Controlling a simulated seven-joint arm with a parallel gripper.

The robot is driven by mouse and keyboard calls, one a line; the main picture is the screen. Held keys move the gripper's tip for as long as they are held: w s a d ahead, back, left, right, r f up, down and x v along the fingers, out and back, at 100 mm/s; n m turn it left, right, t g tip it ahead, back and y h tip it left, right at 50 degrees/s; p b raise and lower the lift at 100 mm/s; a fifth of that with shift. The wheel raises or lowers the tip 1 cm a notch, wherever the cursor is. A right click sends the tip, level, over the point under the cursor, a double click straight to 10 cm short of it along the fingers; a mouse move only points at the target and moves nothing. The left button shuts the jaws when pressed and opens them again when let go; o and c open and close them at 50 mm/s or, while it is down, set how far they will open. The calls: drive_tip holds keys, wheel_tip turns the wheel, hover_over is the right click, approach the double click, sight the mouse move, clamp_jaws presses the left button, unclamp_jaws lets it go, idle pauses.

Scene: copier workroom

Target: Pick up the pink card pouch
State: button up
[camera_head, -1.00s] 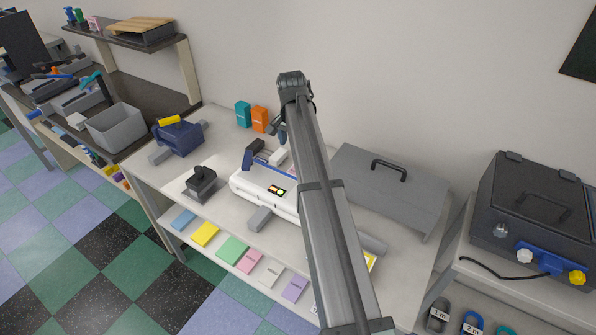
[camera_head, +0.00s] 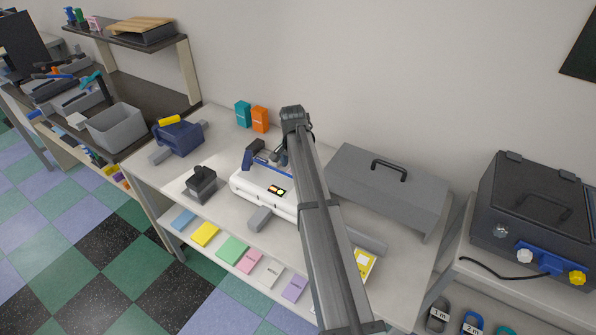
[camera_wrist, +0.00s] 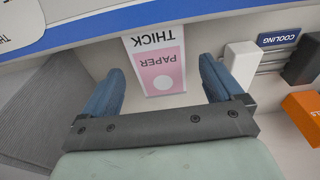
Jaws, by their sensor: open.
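The pink card pouch (camera_wrist: 160,70) shows in the wrist view as a pink card with a white dot in a pale border. It carries upside-down words "PAPER" and "THICK". It lies on the pale bench beside the white and blue machine. My gripper (camera_wrist: 162,72) is open, its two blue fingers apart to the left and right of the pouch as seen from the wrist. The gap between fingers and pouch in height cannot be told. In the head view my gripper (camera_head: 279,155) is behind the machine, and my arm hides the pouch.
The white machine (camera_head: 250,190) with a blue bar is close to my gripper. A white block (camera_wrist: 240,62), a "COOLING" label (camera_wrist: 279,38) and an orange box (camera_wrist: 302,112) are to the right in the wrist view. A grey lidded box (camera_head: 390,190) stands right of my arm.

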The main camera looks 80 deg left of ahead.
drive_tip(key=c, duration=1.1)
drive_tip(key=shift+r, duration=0.1)
